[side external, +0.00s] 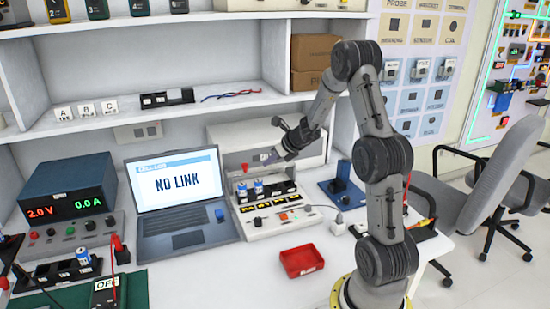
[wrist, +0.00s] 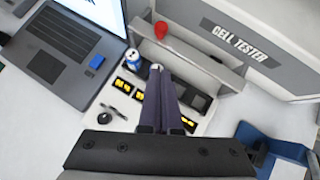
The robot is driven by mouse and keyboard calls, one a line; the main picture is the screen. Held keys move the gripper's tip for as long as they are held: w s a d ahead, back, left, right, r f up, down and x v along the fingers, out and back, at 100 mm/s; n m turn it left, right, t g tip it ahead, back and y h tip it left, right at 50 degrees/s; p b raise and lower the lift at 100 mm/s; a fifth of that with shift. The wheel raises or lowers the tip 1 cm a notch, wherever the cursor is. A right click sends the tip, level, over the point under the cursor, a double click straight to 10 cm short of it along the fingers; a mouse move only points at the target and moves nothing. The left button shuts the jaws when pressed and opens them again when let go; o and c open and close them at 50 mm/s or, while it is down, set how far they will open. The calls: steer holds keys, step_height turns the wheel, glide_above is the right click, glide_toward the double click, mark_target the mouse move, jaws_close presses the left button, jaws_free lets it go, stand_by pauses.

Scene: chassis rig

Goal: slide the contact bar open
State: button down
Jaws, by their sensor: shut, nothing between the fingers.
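The cell tester (side external: 285,222) stands right of the laptop; its labelled back panel (wrist: 236,42) shows in the wrist view. A grey rail (wrist: 205,62), which looks like the contact bar, runs across it in front of that panel. A red knob (wrist: 161,31) sits near the rail's left end; it also shows in the side view (side external: 245,167). A blue-and-white cell (wrist: 133,65) stands in the tester, with another beside it (side external: 258,187). My gripper (wrist: 157,72) is shut and empty, above the tester and apart from the knob. Its fingers hide part of the cell slots.
The laptop (side external: 180,196) reads NO LINK and stands close on the left. A red tray (side external: 302,261) lies in front of the tester. A blue stand (side external: 340,188) is at the right. A shelf (side external: 150,118) overhangs behind. The table around the tray is clear.

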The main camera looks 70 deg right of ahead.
steer(key=v, duration=0.3)
steer(key=shift+s+r, duration=0.15)
steer(key=shift+s, duration=0.05)
steer(key=shift+a, duration=0.1)
